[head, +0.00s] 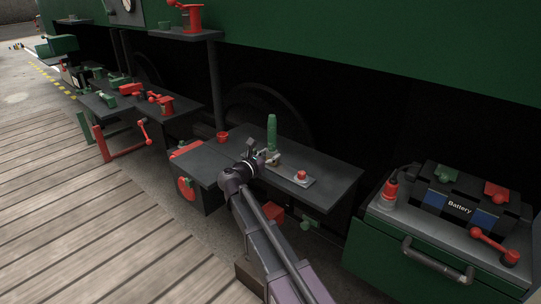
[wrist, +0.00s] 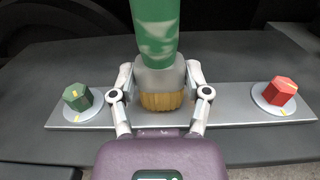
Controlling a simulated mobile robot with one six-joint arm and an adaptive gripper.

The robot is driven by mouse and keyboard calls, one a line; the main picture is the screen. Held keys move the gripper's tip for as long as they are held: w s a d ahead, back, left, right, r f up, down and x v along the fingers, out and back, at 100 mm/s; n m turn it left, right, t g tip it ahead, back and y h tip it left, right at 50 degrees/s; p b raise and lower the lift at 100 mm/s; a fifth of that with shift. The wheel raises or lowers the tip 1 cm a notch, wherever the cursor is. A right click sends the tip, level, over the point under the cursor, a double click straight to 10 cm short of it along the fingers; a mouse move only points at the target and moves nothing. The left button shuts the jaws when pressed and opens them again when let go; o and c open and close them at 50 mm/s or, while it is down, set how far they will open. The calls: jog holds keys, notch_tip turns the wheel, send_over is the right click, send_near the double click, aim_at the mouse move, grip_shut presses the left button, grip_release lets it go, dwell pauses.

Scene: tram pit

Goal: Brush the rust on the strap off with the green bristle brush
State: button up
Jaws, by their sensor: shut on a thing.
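The green bristle brush (wrist: 156,28) stands upright in my gripper (wrist: 160,78), with a grey collar and tan bristles below its green handle. It also shows in the head view (head: 271,132). My gripper (head: 263,155) is shut on the collar. The bristles are over the middle of the grey metal strap (wrist: 235,107); I cannot tell whether they touch it. The strap lies flat on the dark table, with a green hex nut (wrist: 77,96) at its left end and a red hex nut (wrist: 279,90) at its right. No rust shows; the brush and gripper hide the strap's middle.
The dark table (head: 333,180) has bare room around the strap. A small red cup (head: 222,136) is at its back left. A battery (head: 460,205) sits on a green cabinet at right. Another table (head: 112,105) with red and green parts stands at far left.

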jog(key=shift+s+a, duration=0.1)
jog(key=shift+s, duration=0.05)
jog(key=shift+s+a, duration=0.4)
jog(key=shift+s, duration=0.1)
jog(key=shift+v, duration=0.8)
jog(key=shift+f, duration=0.1)
jog(key=shift+d, duration=0.1)
jog(key=shift+w+d, duration=0.4)
jog(key=shift+w, duration=0.25)
